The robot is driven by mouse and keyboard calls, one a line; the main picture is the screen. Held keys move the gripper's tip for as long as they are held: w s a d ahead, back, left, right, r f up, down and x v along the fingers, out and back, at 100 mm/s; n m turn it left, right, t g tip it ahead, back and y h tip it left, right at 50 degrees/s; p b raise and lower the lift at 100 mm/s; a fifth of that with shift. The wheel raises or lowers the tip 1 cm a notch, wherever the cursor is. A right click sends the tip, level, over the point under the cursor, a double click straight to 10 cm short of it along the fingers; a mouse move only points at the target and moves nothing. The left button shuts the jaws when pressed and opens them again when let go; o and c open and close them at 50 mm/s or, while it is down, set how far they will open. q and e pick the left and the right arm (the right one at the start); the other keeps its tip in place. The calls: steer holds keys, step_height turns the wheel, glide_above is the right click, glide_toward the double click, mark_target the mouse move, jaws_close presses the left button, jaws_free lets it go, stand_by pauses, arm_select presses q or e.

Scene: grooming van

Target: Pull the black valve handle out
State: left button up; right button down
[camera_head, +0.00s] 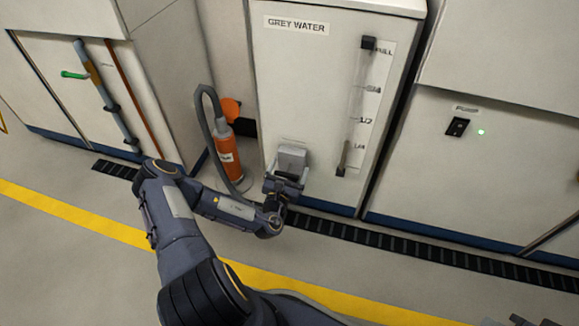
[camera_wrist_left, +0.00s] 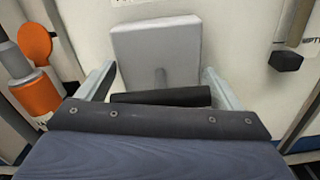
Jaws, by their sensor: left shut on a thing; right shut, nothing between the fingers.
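The black valve handle (camera_wrist_left: 160,98) is a dark horizontal bar in the left wrist view, in front of a grey plate (camera_wrist_left: 150,50) with a short stem. The plate also shows low on the grey water cabinet in the head view (camera_head: 292,158). My left gripper (camera_head: 284,182) is at the plate, its two light fingers on either side of the handle, shut on it. In the head view the gripper mostly hides the handle. Only dark bits of my right gripper (camera_head: 535,322) show at the bottom right edge, away from the cabinet; it is shut and empty.
The grey water cabinet (camera_head: 300,75) carries a level gauge (camera_head: 360,105) right of the plate. A dark floor grate (camera_head: 400,246) runs along the cabinets.

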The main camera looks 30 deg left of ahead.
arm_select(q)
steer(key=p+v, duration=0.3)
steer(key=v, duration=0.1)
steer(key=shift+r+p, duration=0.2)
steer(key=shift+p, duration=0.2)
steer(key=shift+s+d+f, duration=0.1)
steer(key=shift+s+f, duration=0.15)
steer(key=shift+s, duration=0.25)
steer(key=o, duration=1.2)
steer(key=p, duration=0.3)
glide_toward(286, 176)
steer(key=shift+w+f, duration=0.1)
steer(key=shift+f, duration=0.15)
